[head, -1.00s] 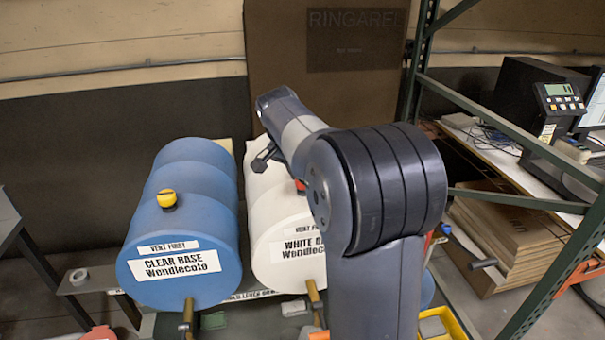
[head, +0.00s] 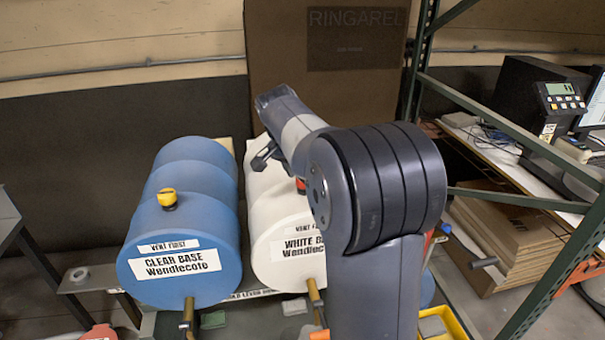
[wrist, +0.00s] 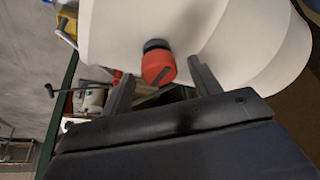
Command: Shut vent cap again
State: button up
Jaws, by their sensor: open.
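A red vent cap (wrist: 158,66) with a black collar sits on the white drum (wrist: 120,30) in the wrist view. A small part of the red cap (head: 300,184) also shows beside my arm in the head view. My gripper (wrist: 160,69) is open and empty, with one finger on each side of the cap in the picture. I cannot tell whether the fingertips reach around the cap or stop short of it. The cap's exact seating is unclear. The white drum (head: 270,212) is partly hidden by my arm in the head view.
A blue drum (head: 180,225) with a yellow cap (head: 167,198) lies left of the white drum. Brass taps (head: 315,296) stick out in front. A green rack post (head: 415,75) stands at right, near a bench with a scale (head: 560,97).

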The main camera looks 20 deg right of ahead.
jog(key=v, duration=1)
jog(key=shift+r+b, duration=0.35)
jog(key=shift+b, duration=0.05)
jog(key=shift+s+a, duration=0.1)
jog(key=shift+a, duration=0.05)
jog(key=x, duration=1.1)
jog(key=shift+p, duration=0.4)
jog(key=shift+r, duration=0.1)
